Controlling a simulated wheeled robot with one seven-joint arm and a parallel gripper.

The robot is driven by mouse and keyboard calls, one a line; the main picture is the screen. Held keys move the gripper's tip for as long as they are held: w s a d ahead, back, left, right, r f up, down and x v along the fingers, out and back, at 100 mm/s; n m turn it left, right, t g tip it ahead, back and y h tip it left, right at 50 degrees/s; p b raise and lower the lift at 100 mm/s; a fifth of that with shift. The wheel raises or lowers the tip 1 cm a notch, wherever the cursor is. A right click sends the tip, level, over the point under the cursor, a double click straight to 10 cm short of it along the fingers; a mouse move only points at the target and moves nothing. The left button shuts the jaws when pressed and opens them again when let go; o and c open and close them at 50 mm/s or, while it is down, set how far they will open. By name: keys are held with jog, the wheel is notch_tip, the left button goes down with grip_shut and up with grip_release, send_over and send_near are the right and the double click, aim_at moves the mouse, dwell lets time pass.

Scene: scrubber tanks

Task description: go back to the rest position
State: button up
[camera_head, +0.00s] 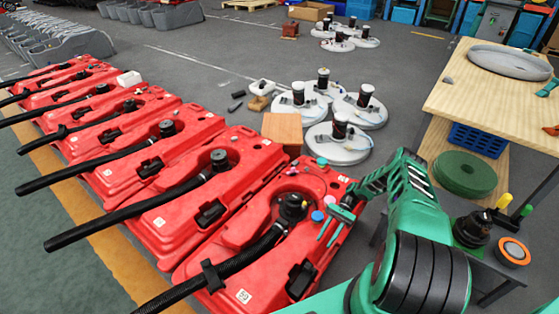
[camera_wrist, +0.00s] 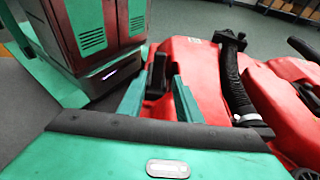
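My gripper (camera_head: 325,241) is at the right edge of the nearest red tank (camera_head: 243,262), its fingers pointing down over that side. In the wrist view, my gripper's two fingers (camera_wrist: 159,82) stand apart with nothing held between them. A black part (camera_wrist: 156,72) on the red tank (camera_wrist: 199,62) shows beyond the gap; I cannot tell how far off it is. My green arm reaches in from the lower right of the head view. No marked rest position shows.
More red tanks with black hoses (camera_head: 130,200) stand in a row to the left. A wooden table (camera_head: 492,93) stands at the right, with a green disc (camera_head: 464,174) below. Round white units (camera_head: 338,143) and a wooden box (camera_head: 283,130) lie beyond the tanks. Grey floor is open farther back.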

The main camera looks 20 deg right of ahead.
jog(key=w+d+r+n+t+h, duration=0.1)
jog(key=d+r+h, duration=0.15)
jog(key=r, duration=1.05)
jog(key=w+d+r+n+h, duration=0.1)
jog(key=r+h, duration=0.2)
jog(key=r, duration=1.1)
jog(key=d+r+n+t+h, duration=0.1)
jog(key=d+r+n+h, duration=0.15)
jog(key=r, duration=1.05)
jog(key=s+a+r+t+h, duration=0.2)
jog(key=s+a+r+h, duration=0.15)
jog(key=s+r, duration=0.85)
jog(key=s+a+r+t, duration=0.1)
jog(key=s+a+r, duration=0.1)
jog(key=s, duration=0.5)
jog(key=s+a+r+t, duration=0.2)
jog(key=s+a+r, duration=0.1)
jog(key=s, duration=0.3)
jog(key=shift+s+r+n, duration=0.15)
jog(key=shift+s+n, duration=0.2)
jog(key=shift+n, duration=0.1)
jog(key=shift+a+h, duration=0.1)
jog(key=shift+h, duration=0.15)
